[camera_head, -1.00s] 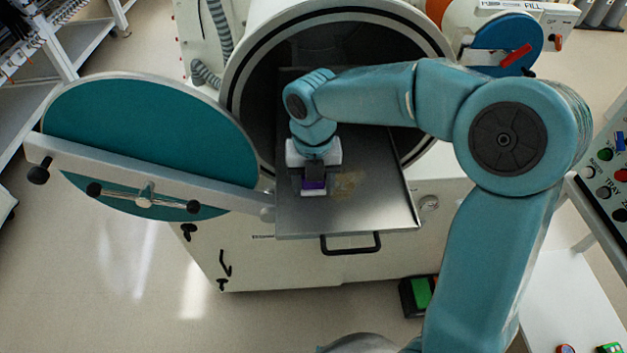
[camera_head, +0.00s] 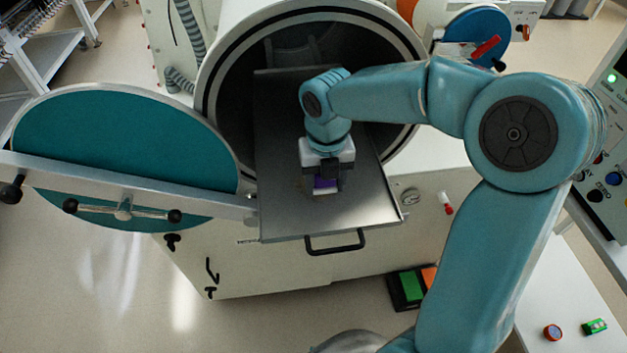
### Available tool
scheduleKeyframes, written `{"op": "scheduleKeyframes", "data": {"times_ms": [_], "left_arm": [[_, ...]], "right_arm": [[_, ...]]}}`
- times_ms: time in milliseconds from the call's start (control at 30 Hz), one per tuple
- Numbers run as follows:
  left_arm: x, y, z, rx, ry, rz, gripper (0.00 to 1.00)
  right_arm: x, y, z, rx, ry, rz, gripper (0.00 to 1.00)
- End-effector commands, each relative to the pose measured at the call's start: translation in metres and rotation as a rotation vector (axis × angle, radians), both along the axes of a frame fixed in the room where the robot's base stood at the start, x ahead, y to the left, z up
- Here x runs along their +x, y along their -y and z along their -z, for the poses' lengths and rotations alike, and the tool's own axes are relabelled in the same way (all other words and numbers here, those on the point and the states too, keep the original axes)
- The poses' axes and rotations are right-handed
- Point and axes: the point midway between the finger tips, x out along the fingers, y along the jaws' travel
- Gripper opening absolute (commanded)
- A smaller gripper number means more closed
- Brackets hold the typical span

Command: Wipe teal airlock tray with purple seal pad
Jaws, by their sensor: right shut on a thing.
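The airlock tray (camera_head: 282,215) is a grey metal plate with a black front handle (camera_head: 335,243), slid out of the round airlock opening. The teal colour shows on the round door (camera_head: 115,150) at the left. My right gripper (camera_head: 325,182) points down over the middle of the tray. It is shut on the purple seal pad (camera_head: 325,183), which has a pale lower edge and appears to be on the tray surface. The brownish stain seen before does not show clearly now; the gripper may cover part of that spot. My left gripper is not in view.
The open door with its bar (camera_head: 215,200) stands close to the tray's left edge. The dark airlock rim (camera_head: 212,70) surrounds the tray's back. A control panel (camera_head: 605,160) is at the right, with a white table (camera_head: 565,300) below it holding two small items.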

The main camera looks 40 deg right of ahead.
Motion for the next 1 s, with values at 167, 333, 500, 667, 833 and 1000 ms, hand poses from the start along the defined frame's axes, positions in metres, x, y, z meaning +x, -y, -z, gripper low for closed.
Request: {"op": "scheduleKeyframes", "data": {"times_ms": [167, 333, 500, 667, 833, 1000], "left_arm": [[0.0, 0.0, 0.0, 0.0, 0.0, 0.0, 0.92], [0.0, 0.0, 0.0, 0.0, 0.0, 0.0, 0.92], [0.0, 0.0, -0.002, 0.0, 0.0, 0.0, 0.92], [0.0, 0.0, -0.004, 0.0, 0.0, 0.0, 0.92], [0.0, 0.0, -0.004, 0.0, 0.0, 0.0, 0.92], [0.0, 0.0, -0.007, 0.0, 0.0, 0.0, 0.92]], "right_arm": [[-0.008, 0.013, 0.002, 0.0, -0.002, 0.002, 0.3], [-0.011, 0.017, 0.002, 0.0, -0.002, 0.001, 0.3], [-0.019, 0.03, 0.001, -0.001, -0.003, 0.003, 0.3], [-0.027, 0.043, 0.0, -0.001, -0.003, 0.004, 0.3], [-0.031, 0.05, 0.0, 0.0, -0.002, 0.001, 0.3], [-0.027, 0.052, 0.0, 0.0, -0.002, 0.0, 0.3]]}}
